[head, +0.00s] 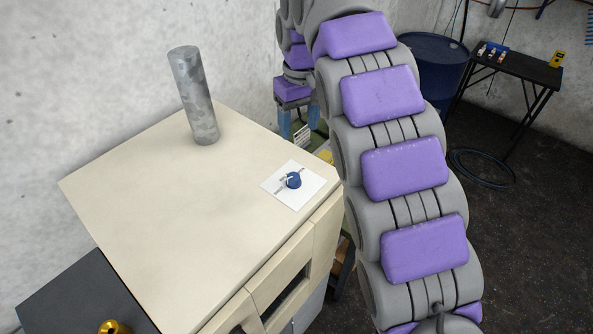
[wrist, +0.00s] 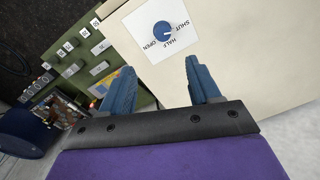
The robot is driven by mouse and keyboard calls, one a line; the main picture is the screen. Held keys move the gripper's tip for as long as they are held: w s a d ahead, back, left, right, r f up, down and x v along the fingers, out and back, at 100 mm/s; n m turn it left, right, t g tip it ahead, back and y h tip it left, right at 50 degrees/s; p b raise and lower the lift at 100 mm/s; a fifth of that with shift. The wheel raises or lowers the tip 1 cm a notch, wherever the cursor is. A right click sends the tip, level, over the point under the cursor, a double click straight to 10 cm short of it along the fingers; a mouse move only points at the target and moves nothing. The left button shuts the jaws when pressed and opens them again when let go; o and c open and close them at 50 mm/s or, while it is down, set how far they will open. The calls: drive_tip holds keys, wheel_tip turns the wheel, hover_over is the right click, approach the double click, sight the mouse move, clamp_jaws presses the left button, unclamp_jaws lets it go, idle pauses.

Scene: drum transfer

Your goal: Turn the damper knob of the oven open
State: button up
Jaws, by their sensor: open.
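The oven (head: 150,210) is a cream box with a grey metal pipe rising from its top. The damper knob (head: 293,180) is small, round and blue, on a white label plate near the oven top's right corner. In the wrist view the knob (wrist: 163,29) lies ahead of the fingers, with SHUT, HALF and OPEN printed around it. It has a pale pointer mark; which word it points to is too small to tell. My gripper (wrist: 158,68) is open and empty, its blue fingers apart and clear of the knob. In the head view my gripper (head: 299,121) is beyond the knob, partly hidden by my arm.
The grey pipe (head: 194,95) stands upright on the oven top. A green panel (wrist: 85,55) with several labels is beside the oven. A blue drum (head: 430,65) and a black table (head: 515,65) stand at the back right. A dark surface (head: 75,300) adjoins the oven's left.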

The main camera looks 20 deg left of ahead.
hover_over(294, 175)
wheel_tip(294, 175, down, 5)
drive_tip(key=f, duration=0.3)
drive_tip(key=f+p, duration=0.1)
drive_tip(key=f, duration=0.1)
drive_tip(key=shift+d+f, duration=0.35)
drive_tip(key=f, duration=0.2)
drive_tip(key=a+f, duration=0.1)
drive_tip(key=f, duration=0.1)
drive_tip(key=shift+f+p, duration=0.35)
drive_tip(key=shift+a+f, duration=0.2)
drive_tip(key=shift+f, duration=0.15)
drive_tip(key=shift+d, duration=0.3)
drive_tip(key=shift+d+r, duration=0.1)
drive_tip(key=shift+d, duration=0.1)
drive_tip(key=c, duration=0.3)
drive_tip(key=shift+s+a, duration=0.1)
drive_tip(key=shift+a, duration=0.05)
drive_tip(key=c, duration=0.7)
